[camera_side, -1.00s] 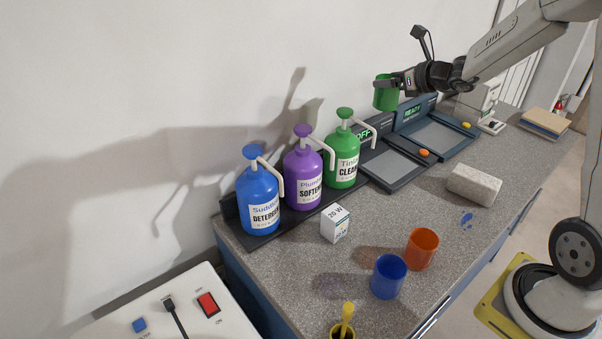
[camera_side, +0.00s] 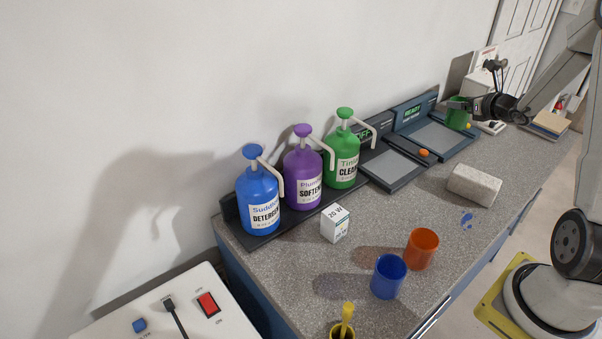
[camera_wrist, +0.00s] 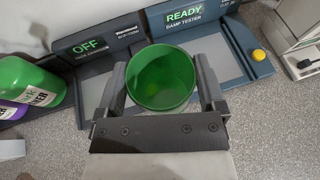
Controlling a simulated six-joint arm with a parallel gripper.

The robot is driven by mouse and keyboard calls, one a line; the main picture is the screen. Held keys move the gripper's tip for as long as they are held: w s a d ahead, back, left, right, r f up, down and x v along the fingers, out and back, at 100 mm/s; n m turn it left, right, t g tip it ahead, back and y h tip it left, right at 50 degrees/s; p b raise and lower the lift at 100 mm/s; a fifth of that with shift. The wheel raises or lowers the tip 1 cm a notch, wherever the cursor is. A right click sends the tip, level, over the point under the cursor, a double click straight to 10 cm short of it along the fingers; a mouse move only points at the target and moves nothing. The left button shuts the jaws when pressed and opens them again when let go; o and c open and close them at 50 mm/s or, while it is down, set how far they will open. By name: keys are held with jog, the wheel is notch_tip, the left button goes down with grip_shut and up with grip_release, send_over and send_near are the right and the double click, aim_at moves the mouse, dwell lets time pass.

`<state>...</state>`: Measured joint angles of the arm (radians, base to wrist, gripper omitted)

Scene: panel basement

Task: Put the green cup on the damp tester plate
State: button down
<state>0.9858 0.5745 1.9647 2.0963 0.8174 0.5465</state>
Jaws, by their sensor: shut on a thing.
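My gripper (camera_wrist: 160,92) is shut on the green cup (camera_wrist: 160,78), with one finger on each side of it. In the wrist view I look into the cup's open top, and it looks empty. In the side view the green cup (camera_side: 457,114) is near the right part of the damp tester plate (camera_side: 437,138). The tester's display reads READY. In the wrist view the cup is in front of the tester plate (camera_wrist: 219,58) and hides its left part. I cannot tell whether the cup touches the plate.
A second plate (camera_side: 391,167) with an OFF display and an orange button stands left of the tester. Green (camera_side: 341,160), purple (camera_side: 303,178) and blue (camera_side: 258,200) pump bottles line the wall.

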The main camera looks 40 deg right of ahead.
jog(key=w+d+f, duration=0.8)
jog(key=w+f, duration=0.1)
jog(key=w, duration=0.1)
jog(key=shift+w+f, duration=0.15)
jog(key=shift+w, duration=0.25)
jog(key=shift+d+f, duration=0.1)
jog(key=shift+d, duration=0.05)
jog(key=shift+w+d+f, duration=0.1)
jog(key=shift+w+f, duration=0.1)
jog(key=shift+f, duration=1.55)
jog(key=shift+f, duration=0.15)
